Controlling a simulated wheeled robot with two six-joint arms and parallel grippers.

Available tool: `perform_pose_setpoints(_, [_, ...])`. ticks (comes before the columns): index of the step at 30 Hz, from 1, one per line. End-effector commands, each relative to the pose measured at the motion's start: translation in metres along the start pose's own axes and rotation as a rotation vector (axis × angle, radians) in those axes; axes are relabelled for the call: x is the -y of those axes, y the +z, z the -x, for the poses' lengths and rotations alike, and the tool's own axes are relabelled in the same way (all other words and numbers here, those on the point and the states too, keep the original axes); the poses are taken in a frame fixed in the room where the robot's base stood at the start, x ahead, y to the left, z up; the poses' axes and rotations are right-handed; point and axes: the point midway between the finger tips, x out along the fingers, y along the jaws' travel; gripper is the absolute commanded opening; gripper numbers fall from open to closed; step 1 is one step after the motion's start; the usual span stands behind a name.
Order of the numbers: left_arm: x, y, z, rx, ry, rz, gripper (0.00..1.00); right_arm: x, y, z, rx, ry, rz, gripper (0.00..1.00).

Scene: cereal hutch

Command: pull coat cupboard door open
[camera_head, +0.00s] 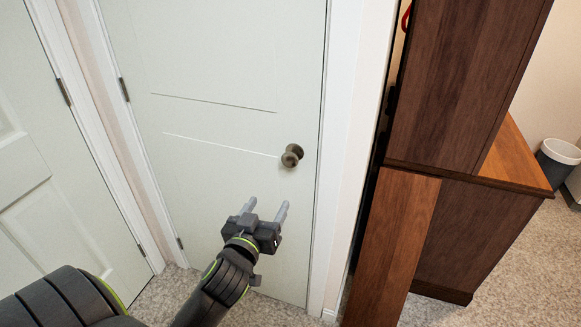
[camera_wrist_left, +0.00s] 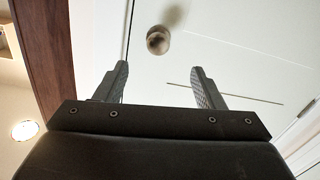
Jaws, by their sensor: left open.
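The coat cupboard door (camera_head: 205,130) is pale and panelled, and it looks shut in its white frame. Its round bronze knob (camera_head: 291,156) sits near the right edge, with hinges on the left side. My left gripper (camera_head: 267,207) is open and empty, below and a little left of the knob. In the left wrist view the knob (camera_wrist_left: 158,40) shows beyond the tips of the open left gripper (camera_wrist_left: 160,70), roughly between the two fingers and apart from them. The door (camera_wrist_left: 225,45) also fills much of that view. My right gripper is not in view.
A dark brown wooden hutch (camera_head: 455,90) stands right of the door, with an open wooden door panel (camera_head: 392,245) at its front. Another white door (camera_head: 50,200) is at the left. A grey bin (camera_head: 557,162) stands far right. Carpet (camera_head: 265,300) shows below the door.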

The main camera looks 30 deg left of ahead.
Motion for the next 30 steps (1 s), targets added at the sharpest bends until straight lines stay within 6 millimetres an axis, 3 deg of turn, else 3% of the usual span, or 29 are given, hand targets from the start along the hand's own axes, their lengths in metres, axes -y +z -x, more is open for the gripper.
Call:
perform_pose_setpoints(4, [-0.003,-0.013,-0.001,-0.031,0.006,0.013,0.63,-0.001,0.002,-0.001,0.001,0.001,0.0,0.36])
perform_pose_setpoints(8, [-0.003,-0.015,-0.016,-0.031,0.006,0.011,0.63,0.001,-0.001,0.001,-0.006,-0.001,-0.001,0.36])
perform_pose_setpoints(20, [-0.003,-0.016,-0.098,-0.029,0.006,0.011,0.63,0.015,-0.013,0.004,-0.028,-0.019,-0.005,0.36])
perform_pose_setpoints(30, [-0.003,-0.017,-0.154,-0.027,0.005,0.011,0.63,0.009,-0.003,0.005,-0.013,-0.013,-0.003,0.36])
